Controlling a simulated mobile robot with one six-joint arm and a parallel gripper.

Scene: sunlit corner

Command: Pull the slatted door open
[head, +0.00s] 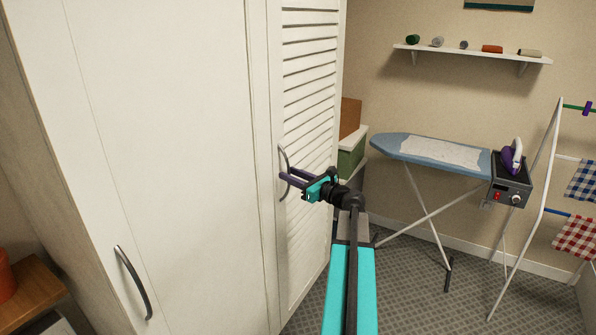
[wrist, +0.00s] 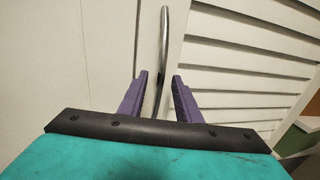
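The white slatted door (head: 309,75) is the right-hand door of a tall white cabinet and looks flush with its front. Its curved metal handle (head: 285,156) stands upright near the door's left edge. My gripper (head: 286,181) is at the handle, at about its middle height. In the wrist view, the two purple fingers of my gripper (wrist: 159,90) are apart. The handle (wrist: 163,45) runs up between them, with a gap visible on each side. The lower part of the handle is hidden behind my gripper body.
A plain white door (head: 180,130) with its own handle (head: 133,283) is on the left. Boxes (head: 351,155) stand beyond the cabinet's right edge. An ironing board (head: 410,148) and drying rack (head: 536,215) stand at the right. Grey patterned floor (head: 410,295) is clear before them.

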